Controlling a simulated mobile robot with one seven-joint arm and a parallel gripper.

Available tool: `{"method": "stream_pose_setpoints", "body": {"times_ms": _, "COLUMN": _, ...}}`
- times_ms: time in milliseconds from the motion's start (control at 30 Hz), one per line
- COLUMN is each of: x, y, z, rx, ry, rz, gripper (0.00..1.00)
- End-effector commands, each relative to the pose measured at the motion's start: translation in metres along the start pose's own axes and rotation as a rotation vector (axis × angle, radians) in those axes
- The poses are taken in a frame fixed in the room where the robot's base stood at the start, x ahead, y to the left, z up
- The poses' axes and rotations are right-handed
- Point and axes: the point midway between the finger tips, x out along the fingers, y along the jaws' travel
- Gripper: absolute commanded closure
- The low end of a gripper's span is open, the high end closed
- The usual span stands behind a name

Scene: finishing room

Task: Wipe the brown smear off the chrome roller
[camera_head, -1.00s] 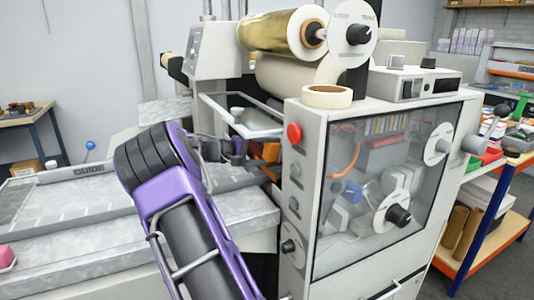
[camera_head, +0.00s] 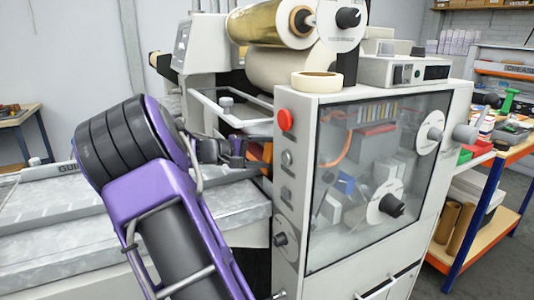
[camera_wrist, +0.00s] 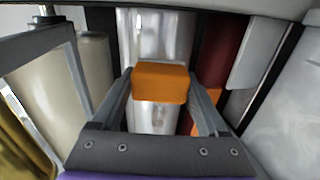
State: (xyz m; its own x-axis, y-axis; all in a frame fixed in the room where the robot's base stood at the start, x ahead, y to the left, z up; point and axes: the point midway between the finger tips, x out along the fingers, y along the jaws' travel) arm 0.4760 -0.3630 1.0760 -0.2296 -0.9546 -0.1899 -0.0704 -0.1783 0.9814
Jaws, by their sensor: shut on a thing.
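My gripper (camera_wrist: 160,95) is shut on an orange block (camera_wrist: 160,78), which looks like a sponge or pad. The chrome roller (camera_wrist: 152,38) runs up the middle of the wrist view, behind the block and between my fingers. The block covers part of it; whether they touch I cannot tell.
A dark red roller (camera_wrist: 222,38) and a grey plate lie right of the chrome roller in the wrist view. Cream rollers (camera_wrist: 42,85) stand left. The machine's windowed cabinet (camera_head: 375,185), with a red button (camera_head: 285,119), is right of my gripper. A metal frame (camera_head: 225,116) hangs above.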

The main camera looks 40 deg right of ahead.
Motion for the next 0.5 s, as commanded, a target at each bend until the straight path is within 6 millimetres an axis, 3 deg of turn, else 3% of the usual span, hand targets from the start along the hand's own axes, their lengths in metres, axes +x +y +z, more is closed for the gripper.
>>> {"method": "stream_pose_setpoints", "body": {"times_ms": 167, "x": -0.001, "y": 0.001, "z": 0.0, "rx": 0.0, "ry": -0.004, "rz": 0.002, "gripper": 0.68}}
{"method": "stream_pose_setpoints", "body": {"times_ms": 500, "x": 0.001, "y": 0.001, "z": -0.028, "rx": -0.001, "ry": -0.002, "rz": 0.002, "gripper": 0.68}}
